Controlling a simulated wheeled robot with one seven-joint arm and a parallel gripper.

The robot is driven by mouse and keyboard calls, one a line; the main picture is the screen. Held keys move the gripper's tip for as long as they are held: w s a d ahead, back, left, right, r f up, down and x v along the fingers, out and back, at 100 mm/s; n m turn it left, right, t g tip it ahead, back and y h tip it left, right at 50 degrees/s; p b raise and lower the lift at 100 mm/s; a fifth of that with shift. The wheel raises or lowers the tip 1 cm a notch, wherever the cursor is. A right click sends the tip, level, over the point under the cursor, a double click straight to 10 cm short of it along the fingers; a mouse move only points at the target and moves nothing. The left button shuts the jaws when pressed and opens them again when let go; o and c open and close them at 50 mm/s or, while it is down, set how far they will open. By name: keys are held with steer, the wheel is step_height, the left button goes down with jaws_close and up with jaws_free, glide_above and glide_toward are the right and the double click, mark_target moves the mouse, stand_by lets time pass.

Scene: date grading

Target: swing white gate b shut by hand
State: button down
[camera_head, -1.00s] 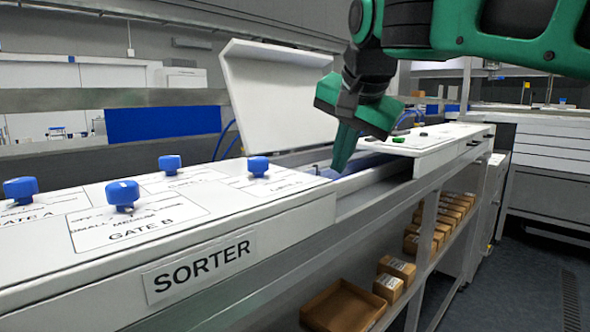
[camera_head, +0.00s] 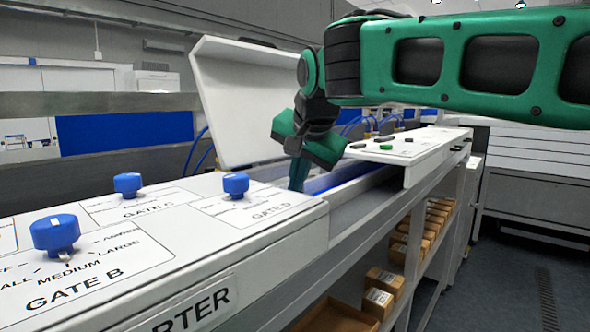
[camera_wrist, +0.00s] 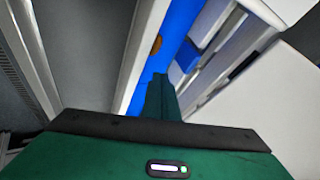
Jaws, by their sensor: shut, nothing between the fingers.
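My gripper (camera_head: 298,184) is shut and empty, pointing down into the open channel of the sorter (camera_head: 345,200), past the end of the white label panel. In the wrist view the closed fingers (camera_wrist: 161,92) reach down over a blue belt (camera_wrist: 172,38). A small brown item (camera_wrist: 156,46) lies on the belt beyond the fingertips. A blue block (camera_wrist: 187,55) sits at the belt's right side. I cannot make out white gate b for certain in either view. The GATE B label (camera_head: 75,288) and its blue knob (camera_head: 55,233) are at the lower left.
A white lid (camera_head: 238,100) stands raised behind the channel. A white panel with green and black buttons (camera_head: 400,148) lies to the right. The GATE D knob (camera_head: 236,184) is close left of my gripper. Brown boxes (camera_head: 385,282) are on the shelf below.

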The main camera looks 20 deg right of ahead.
mark_target(287, 184)
steer(key=w, duration=0.1)
steer(key=w+f, duration=0.1)
steer(key=w+a, duration=0.1)
steer(key=shift+a+f, duration=0.1)
steer(key=shift+f, duration=0.2)
steer(key=shift+w+a, duration=0.45)
steer(key=shift+w, duration=0.25)
